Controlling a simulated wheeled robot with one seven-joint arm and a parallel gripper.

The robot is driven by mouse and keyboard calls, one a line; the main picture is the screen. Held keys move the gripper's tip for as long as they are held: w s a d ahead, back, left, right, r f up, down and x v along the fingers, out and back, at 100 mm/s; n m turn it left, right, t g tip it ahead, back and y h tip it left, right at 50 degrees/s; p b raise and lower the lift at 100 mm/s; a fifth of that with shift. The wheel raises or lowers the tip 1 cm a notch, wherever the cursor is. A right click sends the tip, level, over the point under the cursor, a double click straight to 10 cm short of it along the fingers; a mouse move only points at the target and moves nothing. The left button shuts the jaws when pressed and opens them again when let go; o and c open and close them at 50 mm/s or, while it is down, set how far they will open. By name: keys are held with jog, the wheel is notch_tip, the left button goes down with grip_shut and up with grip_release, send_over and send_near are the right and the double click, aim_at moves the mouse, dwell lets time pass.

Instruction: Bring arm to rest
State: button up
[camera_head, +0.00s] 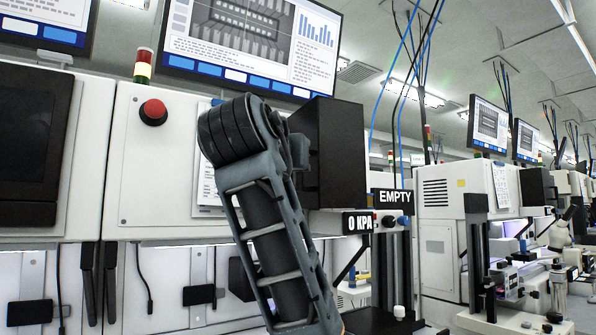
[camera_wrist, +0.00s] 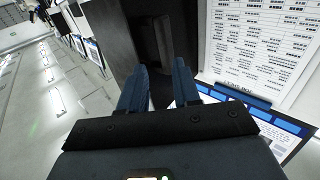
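My gripper (camera_wrist: 160,78) shows in the wrist view with its two blue-grey fingers apart and nothing seen between them. Behind the fingertips is a dark box-like surface (camera_wrist: 190,30). My grey arm (camera_head: 268,230) rises through the middle of the head view, bent at its top joint in front of the white machine. I cannot make out my gripper in the head view.
The white machine (camera_head: 130,200) with a red button (camera_head: 153,112) stands close behind my arm. A monitor (camera_head: 250,45) hangs above. More machines (camera_head: 465,195) line the right.

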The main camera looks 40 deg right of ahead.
jog(key=shift+a, duration=0.2)
dwell(0.4)
jog(key=w+a+f+n+t+y, duration=0.2)
jog(key=f+n+y, duration=0.1)
jog(key=f, duration=0.9)
jog(key=w+a+f+n+t+y, duration=0.1)
jog(key=w+a+f+n+y, duration=0.15)
jog(key=f, duration=0.95)
jog(key=s+a+f+n+y, duration=0.25)
jog(key=s+f, duration=0.25)
jog(key=f, duration=0.4)
jog(key=s+a+f+n+t+y, duration=0.1)
jog(key=s+a+f+y, duration=0.15)
jog(key=s+f, duration=0.5)
jog(key=s+a+f+n+y, duration=0.1)
jog(key=s+a+f, duration=0.25)
jog(key=f, duration=0.65)
jog(key=s+a+f+y, duration=0.1)
jog(key=s+f, duration=0.1)
jog(key=s, duration=0.4)
jog(key=s+f+y, duration=0.1)
jog(key=s+f, duration=0.2)
jog(key=s, duration=0.3)
jog(key=d+f+v, duration=0.1)
jog(key=v, duration=0.9)
jog(key=d+f+v, duration=0.1)
jog(key=v, duration=1)
jog(key=shift+s+d+n+y, duration=0.3)
jog(key=shift+s+y, duration=0.15)
jog(key=shift+s, duration=0.1)
